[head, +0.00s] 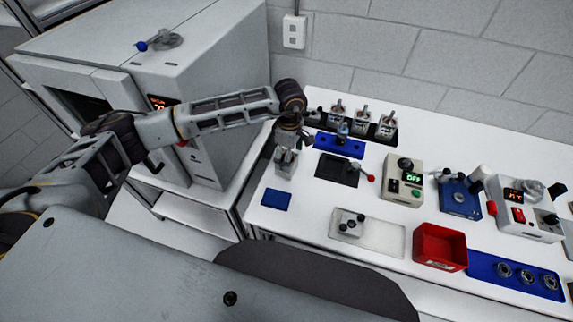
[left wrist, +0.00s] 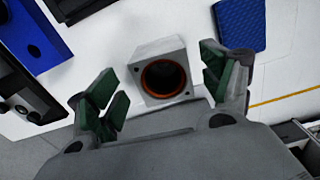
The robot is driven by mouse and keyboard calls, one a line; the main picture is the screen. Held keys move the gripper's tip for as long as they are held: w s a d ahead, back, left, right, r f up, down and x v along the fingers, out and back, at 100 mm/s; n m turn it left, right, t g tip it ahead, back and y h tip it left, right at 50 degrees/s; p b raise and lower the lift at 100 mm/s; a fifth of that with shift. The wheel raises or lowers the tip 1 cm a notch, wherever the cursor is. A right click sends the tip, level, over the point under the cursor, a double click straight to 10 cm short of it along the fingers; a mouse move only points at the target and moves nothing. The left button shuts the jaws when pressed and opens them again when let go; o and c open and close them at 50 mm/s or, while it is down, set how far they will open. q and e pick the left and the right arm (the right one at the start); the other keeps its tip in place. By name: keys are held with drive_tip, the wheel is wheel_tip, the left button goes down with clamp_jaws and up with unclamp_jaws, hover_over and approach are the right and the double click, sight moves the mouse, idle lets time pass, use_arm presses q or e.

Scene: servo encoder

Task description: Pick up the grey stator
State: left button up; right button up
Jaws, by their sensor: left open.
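The grey stator (head: 286,164) is a square grey block on the left part of the white table. In the left wrist view, the stator (left wrist: 143,57) shows its round, copper-rimmed hole facing the camera. My left gripper (head: 291,143) points down just above it. In the left wrist view, the open green-padded fingers (left wrist: 164,88) lie to either side of the stator, with gaps between them and the block. Whether the fingers reach down to its height I cannot tell. My right gripper is not in view.
A blue mat (head: 276,200) lies in front of the stator. A blue fixture (head: 339,146) and black plate (head: 338,170) stand right of it. Several grey parts (head: 362,118) stand behind. A control box (head: 403,180) and red bin (head: 440,248) are further right. A white cabinet (head: 215,75) stands left.

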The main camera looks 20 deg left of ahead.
use_arm(q)
drive_tip(key=shift+f, duration=0.55)
drive_tip(key=shift+f, duration=0.1)
drive_tip(key=shift+f, duration=0.1)
drive_tip(key=shift+a+f+p, duration=0.2)
drive_tip(key=shift+f+p, duration=0.15)
drive_tip(key=shift+f, duration=0.15)
drive_tip(key=shift+a+f+p, duration=0.15)
drive_tip(key=shift+f+p, duration=0.2)
drive_tip(key=shift+f, duration=0.1)
drive_tip(key=shift+f+p, duration=0.35)
drive_tip(key=shift+f, duration=1.1)
drive_tip(key=shift+c, duration=0.5)
drive_tip(key=shift+c, duration=1.1)
drive_tip(key=c, duration=1.2)
